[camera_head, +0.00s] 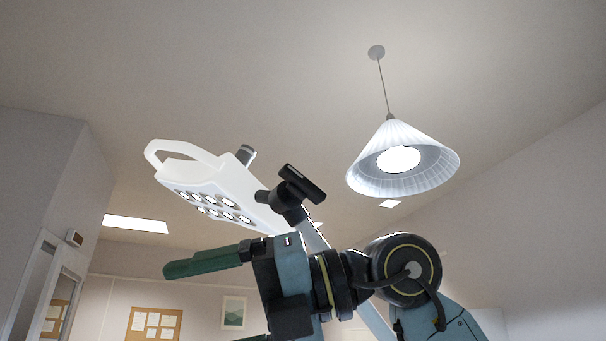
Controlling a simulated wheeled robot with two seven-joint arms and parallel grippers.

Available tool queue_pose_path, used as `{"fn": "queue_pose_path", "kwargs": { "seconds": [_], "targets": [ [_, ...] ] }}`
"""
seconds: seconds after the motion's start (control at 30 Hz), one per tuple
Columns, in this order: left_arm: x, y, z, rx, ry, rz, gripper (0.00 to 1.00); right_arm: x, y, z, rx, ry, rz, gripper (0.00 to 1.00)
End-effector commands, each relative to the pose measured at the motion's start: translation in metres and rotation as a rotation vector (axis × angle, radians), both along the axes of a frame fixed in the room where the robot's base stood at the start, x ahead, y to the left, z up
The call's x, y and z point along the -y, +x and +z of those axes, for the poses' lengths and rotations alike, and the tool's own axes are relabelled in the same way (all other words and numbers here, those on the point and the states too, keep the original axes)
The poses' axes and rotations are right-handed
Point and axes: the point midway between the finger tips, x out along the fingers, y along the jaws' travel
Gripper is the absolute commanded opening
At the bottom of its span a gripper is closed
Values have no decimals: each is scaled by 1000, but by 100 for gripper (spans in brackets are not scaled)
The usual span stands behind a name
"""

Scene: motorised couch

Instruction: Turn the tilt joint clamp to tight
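A white lamp head (235,190) with a loop handle and several lit round bulbs hangs tilted at centre left. A black clamp with a T-shaped handle (301,184) sits at its right end, at the joint with the pale lamp arm (312,234); it looks like the tilt joint clamp. I cannot tell whether it is tight. My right gripper (208,300) is below the lamp head, its fingers pointing left and apart from the clamp. The upper green finger shows fully; the lower is mostly cut off by the bottom edge. The fingers are wide apart and empty. My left gripper is not in view.
A white cone-shaped pendant lamp (405,185) hangs from the ceiling at right. A grey knob (245,154) stands on the lamp head's far side. A cork board (153,324) and a picture (233,312) hang on the back wall. Space left of the lamp head is clear.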

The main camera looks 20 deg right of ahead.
Motion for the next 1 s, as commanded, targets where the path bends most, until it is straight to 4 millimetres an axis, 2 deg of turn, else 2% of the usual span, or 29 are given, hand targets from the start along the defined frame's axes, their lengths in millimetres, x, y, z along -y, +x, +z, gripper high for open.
{"fn": "queue_pose_path", "kwargs": {
  "seconds": [0.03, 0.13, 0.33, 0.43, 0.6, 0.77, 1.0],
  "targets": [
    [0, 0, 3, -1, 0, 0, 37, 8, -13, 20, 70, -68, -83, 84],
    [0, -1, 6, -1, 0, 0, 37, 28, -31, 51, 172, -163, -266, 84],
    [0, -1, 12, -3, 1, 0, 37, 80, -80, 116, 337, -211, -669, 84],
    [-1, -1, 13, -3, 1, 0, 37, 102, -104, 138, 386, -185, -820, 84],
    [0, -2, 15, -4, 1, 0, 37, 122, -126, 155, 417, -143, -949, 84],
    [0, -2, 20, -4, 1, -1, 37, 122, -116, 158, 418, -139, -969, 84],
    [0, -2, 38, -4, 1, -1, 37, 111, -69, 158, 415, -142, -964, 84]
  ]
}}
